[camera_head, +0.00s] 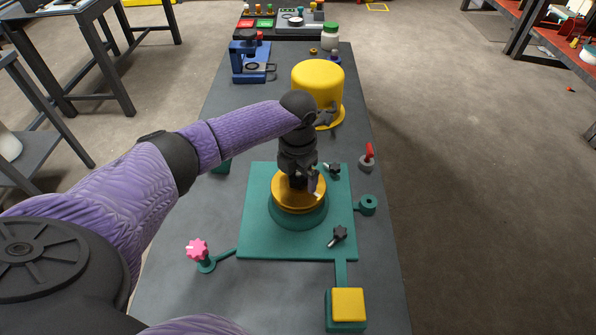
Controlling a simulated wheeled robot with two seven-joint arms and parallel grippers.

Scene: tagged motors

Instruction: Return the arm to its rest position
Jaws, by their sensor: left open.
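My left arm (215,143) reaches in from the left in a purple sleeve, its wrist pointing down over the bench. My left gripper (306,184) is open, its dark fingers at the top of a round yellow-orange part (290,204). I cannot tell whether the fingers touch it. That part sits on a round green base, on a flat green plate (256,235). The wrist hides some of the part's far side. My right gripper is not in view.
The grey bench (385,270) carries a yellow domed housing (318,82) behind the wrist and a blue vise-like device (250,62) farther back. Around the plate stand a pink star knob (197,249), a red-handled clamp (368,152), black knobs and a yellow square block (348,303).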

